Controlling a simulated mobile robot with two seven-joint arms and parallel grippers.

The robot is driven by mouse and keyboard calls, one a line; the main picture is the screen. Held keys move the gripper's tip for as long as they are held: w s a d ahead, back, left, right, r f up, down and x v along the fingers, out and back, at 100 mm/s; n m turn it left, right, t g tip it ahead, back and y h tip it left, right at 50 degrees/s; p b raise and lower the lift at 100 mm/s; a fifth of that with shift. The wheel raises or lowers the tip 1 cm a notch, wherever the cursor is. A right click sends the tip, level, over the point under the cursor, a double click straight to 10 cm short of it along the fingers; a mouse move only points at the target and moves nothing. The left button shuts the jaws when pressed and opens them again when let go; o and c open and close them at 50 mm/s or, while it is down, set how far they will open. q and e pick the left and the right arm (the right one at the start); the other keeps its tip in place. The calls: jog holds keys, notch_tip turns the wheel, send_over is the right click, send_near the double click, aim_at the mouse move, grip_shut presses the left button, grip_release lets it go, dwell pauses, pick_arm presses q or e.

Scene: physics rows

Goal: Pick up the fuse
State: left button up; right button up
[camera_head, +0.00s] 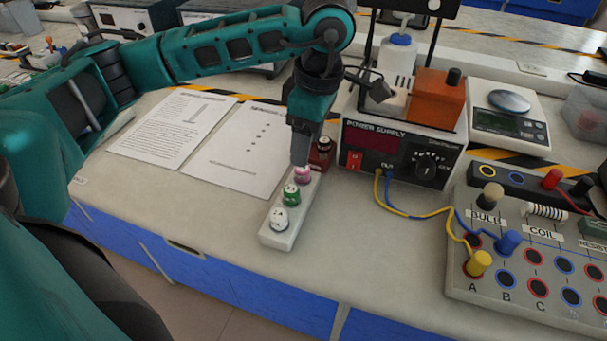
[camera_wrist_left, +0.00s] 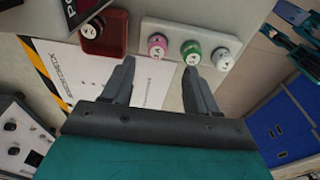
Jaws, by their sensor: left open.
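A white block-shaped holder (camera_head: 278,241) on the bench carries a row of small fuses: a white one (camera_head: 279,217), a green one (camera_head: 292,193) and a pink one (camera_head: 303,174). A dark fuse (camera_wrist_left: 92,29) stands in a small red tray (camera_wrist_left: 113,40) beside the holder. My left gripper (camera_head: 301,158) points down over the pink end of the row. In the left wrist view its open fingers (camera_wrist_left: 159,68) show with the pink fuse (camera_wrist_left: 157,46) in the gap beyond the tips, and nothing is held. The head view partly hides the pink fuse behind the fingers. My right gripper is not in view.
A power supply (camera_head: 400,152) with yellow and blue leads stands just right of the holder. A circuit board panel (camera_head: 520,298) lies at the right. Printed sheets (camera_head: 228,150) lie flat to the left. The bench's front edge is close to the holder.

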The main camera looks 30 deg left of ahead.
aim_at(303, 177)
pick_arm(q)
jog(key=shift+w+a+f, duration=0.1)
jog(key=shift+a+f, duration=0.05)
jog(key=shift+f, duration=0.85)
jog(key=shift+s+a+f, duration=0.1)
jog(key=shift+a+f, duration=0.1)
jog(key=shift+f, duration=0.85)
jog(key=shift+w+a+f, duration=0.1)
jog(key=shift+a+f, duration=0.05)
jog(key=shift+f, duration=0.85)
jog(key=shift+c, duration=0.3)
grip_shut()
